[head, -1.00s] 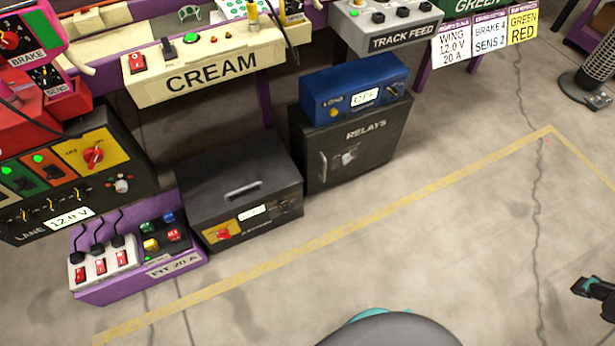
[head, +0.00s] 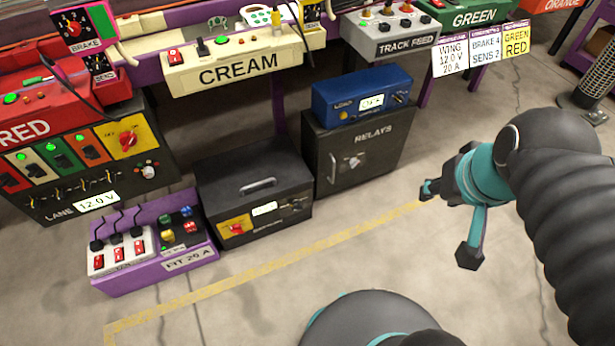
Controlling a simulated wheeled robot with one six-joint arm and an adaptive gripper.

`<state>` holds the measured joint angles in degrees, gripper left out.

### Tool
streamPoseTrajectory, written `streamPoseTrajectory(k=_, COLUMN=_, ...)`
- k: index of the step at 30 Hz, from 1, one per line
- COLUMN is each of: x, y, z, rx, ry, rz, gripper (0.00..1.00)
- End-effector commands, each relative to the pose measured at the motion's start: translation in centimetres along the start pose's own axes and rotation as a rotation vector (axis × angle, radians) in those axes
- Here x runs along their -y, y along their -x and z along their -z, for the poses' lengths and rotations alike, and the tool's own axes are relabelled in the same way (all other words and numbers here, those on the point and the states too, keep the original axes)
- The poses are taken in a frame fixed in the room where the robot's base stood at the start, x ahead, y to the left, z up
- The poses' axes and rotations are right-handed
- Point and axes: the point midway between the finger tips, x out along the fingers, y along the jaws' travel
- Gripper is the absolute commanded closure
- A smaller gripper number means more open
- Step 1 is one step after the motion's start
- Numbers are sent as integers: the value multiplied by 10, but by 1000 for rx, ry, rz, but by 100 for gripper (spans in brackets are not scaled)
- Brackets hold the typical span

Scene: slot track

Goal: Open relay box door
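The relay box (head: 390,160) is a dark grey cabinet marked RELAYS, standing on the floor under the table. Its door (head: 337,183) faces me and looks shut, with a vertical bar handle on the left and a round knob (head: 356,161) near the middle. My gripper (head: 446,222) is to the right of the box and apart from it, nearer to me. Its two fingers are spread wide, one pointing left and one down, with nothing between them.
A blue unit (head: 372,93) sits on top of the relay box. A dark box (head: 255,190) with a top handle stands close on its left, and a purple fuse panel (head: 160,262) stands further left. Yellow tape (head: 265,268) crosses the floor in front, where the floor is clear.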

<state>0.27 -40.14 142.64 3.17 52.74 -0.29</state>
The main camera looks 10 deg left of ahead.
Motion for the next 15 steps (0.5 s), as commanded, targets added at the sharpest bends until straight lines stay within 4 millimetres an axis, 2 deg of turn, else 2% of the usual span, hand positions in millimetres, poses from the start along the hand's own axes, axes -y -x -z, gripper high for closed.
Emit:
streamPoseTrajectory(k=5, x=24, y=-38, z=-4, rx=189, ry=-116, rz=119, gripper=63)
streamPoseTrajectory(k=15, x=88, y=-104, z=0, rx=578, ry=-409, rz=407, gripper=63)
